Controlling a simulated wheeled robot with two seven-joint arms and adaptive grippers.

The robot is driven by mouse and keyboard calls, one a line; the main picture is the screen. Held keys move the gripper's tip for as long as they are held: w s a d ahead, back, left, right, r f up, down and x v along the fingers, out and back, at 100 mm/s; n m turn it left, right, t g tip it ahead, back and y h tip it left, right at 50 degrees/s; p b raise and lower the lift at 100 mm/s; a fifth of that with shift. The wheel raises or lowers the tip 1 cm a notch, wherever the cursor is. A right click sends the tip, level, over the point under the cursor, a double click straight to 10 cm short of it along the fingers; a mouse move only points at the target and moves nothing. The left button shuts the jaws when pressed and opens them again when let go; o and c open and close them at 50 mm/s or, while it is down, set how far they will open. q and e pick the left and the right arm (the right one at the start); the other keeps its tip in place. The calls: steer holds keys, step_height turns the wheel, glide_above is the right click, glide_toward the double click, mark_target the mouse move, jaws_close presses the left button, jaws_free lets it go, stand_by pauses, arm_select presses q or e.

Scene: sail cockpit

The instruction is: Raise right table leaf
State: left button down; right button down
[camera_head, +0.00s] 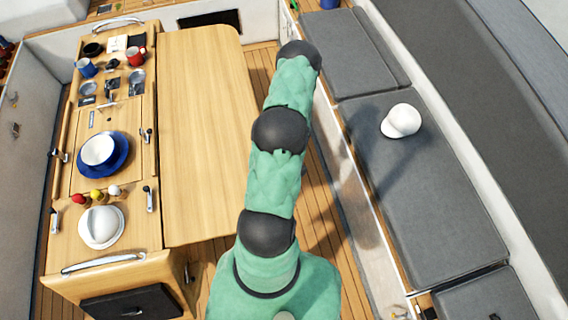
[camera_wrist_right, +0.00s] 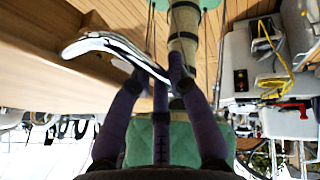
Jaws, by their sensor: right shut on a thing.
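The right table leaf (camera_head: 208,130) is a long plain wooden board along the right side of the table's middle part (camera_head: 135,215). It stands out to the side and looks roughly level; I cannot tell its exact tilt. My right arm reaches up the head view past the leaf's right edge, and its gripper is hidden there. In the right wrist view my right gripper (camera_wrist_right: 155,80) is shut on a curved chrome handle (camera_wrist_right: 105,42) beside a wooden panel (camera_wrist_right: 40,60). I cannot tell which handle of the table this is. My left gripper is not in view.
Blue plate and bowl (camera_head: 100,152), mugs (camera_head: 86,68) and a white dish (camera_head: 101,226) stand on the table's middle part. A grey bench (camera_head: 415,190) with a white cap (camera_head: 401,120) runs along the right. A narrow strip of wooden floor (camera_head: 325,205) lies between.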

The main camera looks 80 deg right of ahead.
steer(key=shift+d+r+p, duration=0.1)
steer(key=shift+r+p, duration=0.35)
steer(key=shift+r, duration=0.55)
steer(key=c, duration=1.4)
jaws_free()
steer(key=shift+r, duration=0.1)
steer(key=v, duration=1.1)
steer(key=shift+d+r, duration=0.25)
steer(key=shift+r, duration=0.1)
steer(key=shift+w+a+f, duration=0.1)
